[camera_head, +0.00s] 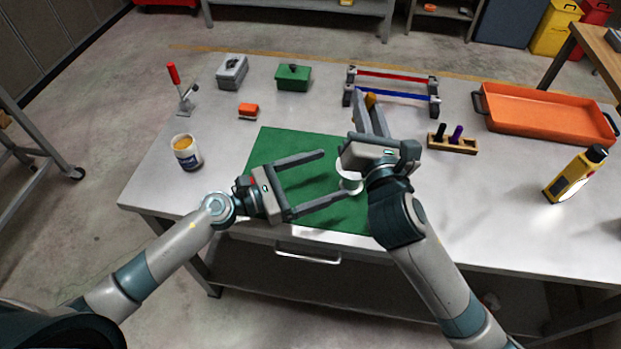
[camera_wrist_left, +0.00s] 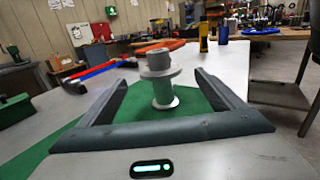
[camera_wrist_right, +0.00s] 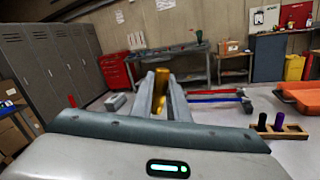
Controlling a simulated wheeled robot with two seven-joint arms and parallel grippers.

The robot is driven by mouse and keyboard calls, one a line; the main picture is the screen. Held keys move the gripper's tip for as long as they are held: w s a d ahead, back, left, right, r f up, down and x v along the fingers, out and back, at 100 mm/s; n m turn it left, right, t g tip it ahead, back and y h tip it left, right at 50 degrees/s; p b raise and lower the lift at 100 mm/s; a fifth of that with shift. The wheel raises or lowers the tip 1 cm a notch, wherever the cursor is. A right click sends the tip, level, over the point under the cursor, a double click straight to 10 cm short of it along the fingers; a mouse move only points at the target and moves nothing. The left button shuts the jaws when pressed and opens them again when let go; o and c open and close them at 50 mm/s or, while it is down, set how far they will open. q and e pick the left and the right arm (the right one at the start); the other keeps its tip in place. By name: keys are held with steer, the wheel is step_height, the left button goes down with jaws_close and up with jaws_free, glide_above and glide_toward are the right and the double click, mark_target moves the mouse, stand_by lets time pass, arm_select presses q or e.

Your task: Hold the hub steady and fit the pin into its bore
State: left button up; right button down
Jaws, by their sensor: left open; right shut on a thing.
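The hub (camera_wrist_left: 160,77) is a pale grey flanged spool standing upright on the green mat (camera_head: 280,148). In the head view the hub (camera_head: 348,184) is mostly hidden behind my right gripper. My left gripper (camera_head: 338,172) is open, its two fingers pointing at the hub. In the left wrist view the hub shows between and just past the fingertips; I see no contact. My right gripper (camera_head: 369,108) is shut on a gold pin (camera_wrist_right: 161,91), which sits between its fingers and points away from the hub. The hub's bore is not clearly visible.
A wooden block (camera_head: 463,147) with a black and a purple piece stands right of my right gripper. A rack with red and blue bars (camera_head: 395,93) is behind. An orange tray (camera_head: 540,115), a yellow bottle (camera_head: 575,176) and a can (camera_head: 186,152) stand farther out.

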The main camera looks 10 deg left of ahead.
mark_target(351, 181)
arm_select(q)
steer(key=x, duration=0.8)
steer(key=shift+w+d, duration=0.1)
steer(key=shift+d, duration=0.05)
steer(key=shift+c, duration=0.7)
steer(key=c, duration=1.3)
arm_select(e)
step_height(351, 181, down, 7)
steer(key=n+h, duration=0.1)
steer(key=n, duration=0.2)
steer(key=shift+a+h, duration=0.15)
steer(key=shift+h, duration=0.25)
steer(key=shift+r, duration=0.1)
